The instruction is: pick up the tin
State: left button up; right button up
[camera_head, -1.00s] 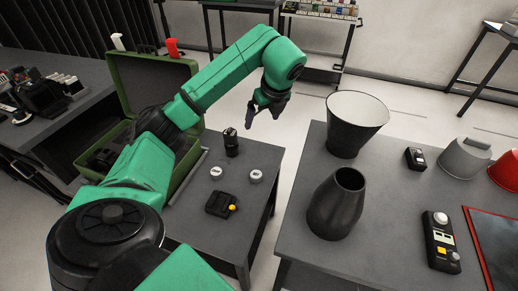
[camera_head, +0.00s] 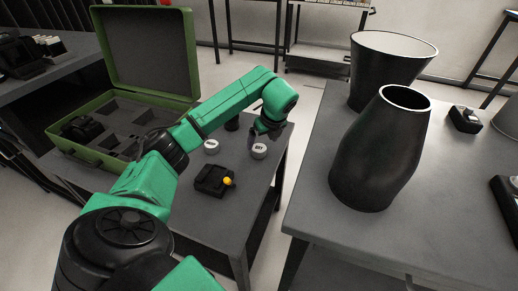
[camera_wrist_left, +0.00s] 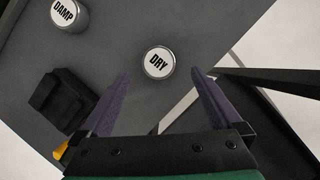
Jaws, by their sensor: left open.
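Two small round tins with white lids sit on the grey side table (camera_head: 205,225). The tin labelled DRY (camera_head: 259,152) is near the table's right edge, and the tin labelled DAMP (camera_head: 211,147) is to its left. My left gripper (camera_head: 264,135) is at the DRY tin, partly in front of its far side. In the left wrist view, my left gripper (camera_wrist_left: 160,73) is open, with the DRY tin (camera_wrist_left: 157,65) showing between the two fingertips. The jaws are empty. The DAMP tin (camera_wrist_left: 67,12) is at the upper left there. My right gripper is not in view.
A black device with a yellow knob (camera_head: 212,180) lies left of the DRY tin. An open green case (camera_head: 105,160) is at the left. Large black vessels stand on the right table (camera_head: 310,205), across a gap.

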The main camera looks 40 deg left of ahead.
aim_at(259, 148)
pick_arm(q)
jog(key=x, duration=0.5)
jog(key=shift+a+f, duration=0.2)
jog(key=shift+s, duration=0.1)
jog(key=c, duration=1.5)
jog(key=shift+o, duration=0.2)
jog(key=shift+r, duration=0.1)
